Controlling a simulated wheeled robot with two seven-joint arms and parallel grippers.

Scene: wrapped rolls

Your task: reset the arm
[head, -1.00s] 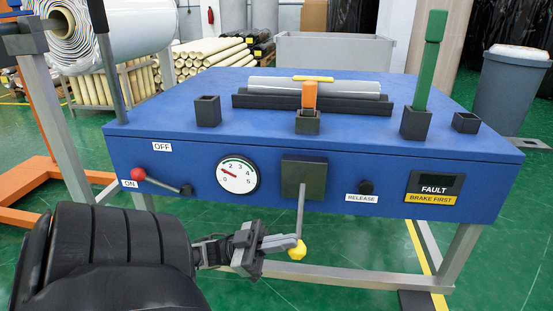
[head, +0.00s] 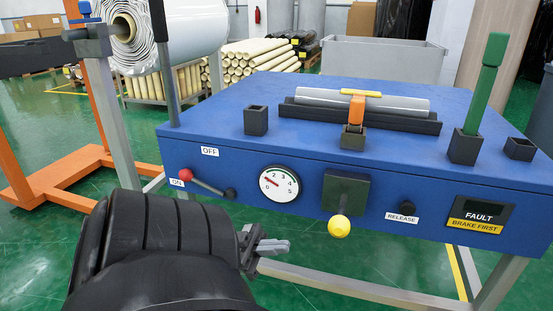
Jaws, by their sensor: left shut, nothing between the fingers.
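My left gripper (head: 272,247) is shut and empty, low in the head view in front of the blue machine table (head: 400,212). It is apart from the table's front panel. My black left arm comes in from the bottom left. A crank with a yellow knob (head: 340,226) sits on a dark square plate (head: 345,190), to the right of the gripper and clear of it. A red-tipped lever (head: 207,181) points to the upper left, its knob by the ON label. My right gripper is not in view.
A large film roll (head: 175,30) stands at the back left.

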